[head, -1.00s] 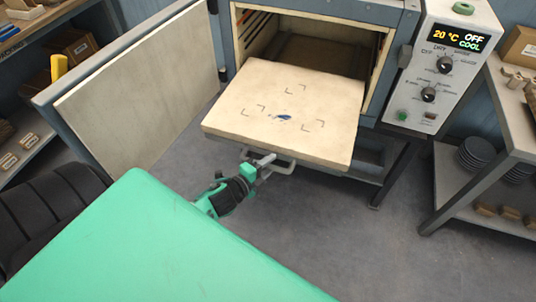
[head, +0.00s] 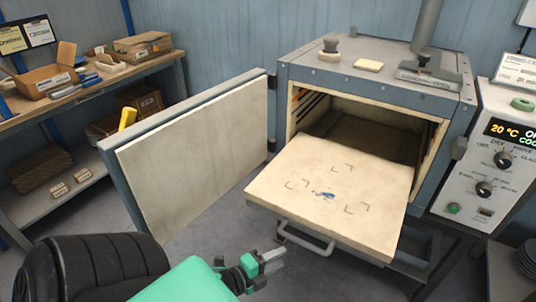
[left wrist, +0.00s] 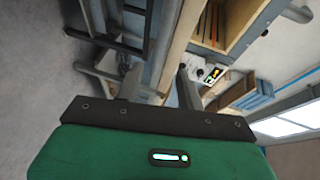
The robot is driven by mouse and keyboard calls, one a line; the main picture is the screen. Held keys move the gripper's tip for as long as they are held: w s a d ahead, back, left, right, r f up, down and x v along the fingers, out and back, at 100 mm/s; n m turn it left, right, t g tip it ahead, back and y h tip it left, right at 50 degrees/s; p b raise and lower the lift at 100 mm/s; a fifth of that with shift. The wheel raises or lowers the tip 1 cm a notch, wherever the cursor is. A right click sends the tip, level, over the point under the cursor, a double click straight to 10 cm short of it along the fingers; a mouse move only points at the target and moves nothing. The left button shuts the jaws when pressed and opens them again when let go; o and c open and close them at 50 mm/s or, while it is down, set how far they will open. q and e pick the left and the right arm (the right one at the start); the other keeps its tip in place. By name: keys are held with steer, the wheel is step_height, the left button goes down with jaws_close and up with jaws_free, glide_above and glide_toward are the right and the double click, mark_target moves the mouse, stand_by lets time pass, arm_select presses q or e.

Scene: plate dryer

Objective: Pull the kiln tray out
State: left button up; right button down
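The kiln tray (head: 335,195), a thick cream slab with corner marks and a blue smudge, extends far out of the open kiln (head: 375,125). Its back end lies at the opening. A grey bar handle (head: 307,243) hangs at its front edge. My right gripper is not in view.
The kiln door (head: 195,150) stands swung open to the left. The control panel (head: 495,160) is at the right. A wooden shelf (head: 90,90) with boxes stands at the back left.

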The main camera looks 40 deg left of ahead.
arm_select(q)
steer(key=v, duration=0.2)
steer(key=shift+s+a, duration=0.1)
steer(key=shift+s, duration=0.25)
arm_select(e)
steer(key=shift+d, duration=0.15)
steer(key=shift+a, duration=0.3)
